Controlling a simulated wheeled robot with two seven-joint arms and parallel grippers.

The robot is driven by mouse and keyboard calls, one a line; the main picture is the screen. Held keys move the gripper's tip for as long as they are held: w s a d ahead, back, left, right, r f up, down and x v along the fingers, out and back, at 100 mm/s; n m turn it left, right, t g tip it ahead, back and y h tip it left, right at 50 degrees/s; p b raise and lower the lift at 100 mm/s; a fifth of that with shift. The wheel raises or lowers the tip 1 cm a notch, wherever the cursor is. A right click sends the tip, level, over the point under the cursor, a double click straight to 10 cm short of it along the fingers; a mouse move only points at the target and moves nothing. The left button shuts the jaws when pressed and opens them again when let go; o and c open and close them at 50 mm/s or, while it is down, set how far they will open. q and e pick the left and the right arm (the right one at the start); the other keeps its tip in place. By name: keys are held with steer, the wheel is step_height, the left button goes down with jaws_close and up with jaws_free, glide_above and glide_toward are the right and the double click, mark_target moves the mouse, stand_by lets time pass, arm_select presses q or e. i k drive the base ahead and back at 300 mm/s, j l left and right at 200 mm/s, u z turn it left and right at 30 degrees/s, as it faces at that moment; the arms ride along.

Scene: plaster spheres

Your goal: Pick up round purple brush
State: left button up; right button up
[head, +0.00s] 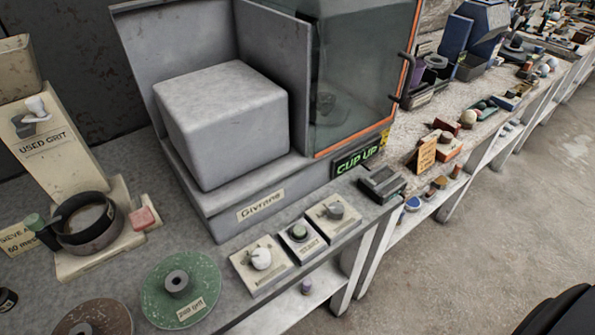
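Neither my left nor my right gripper is in view.
A grey machine (222,120) with a glass door stands on the bench. A green disc (181,288), a black sieve ring (88,222) and a white knob block (262,262) lie near the front. Table legs (352,270) flank the lower shelf. Open floor (480,250) is at right.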

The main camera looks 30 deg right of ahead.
mark_target(307, 281)
steer(key=z, duration=0.95)
steer(key=u, duration=1.15)
steer(key=z, duration=1.15)
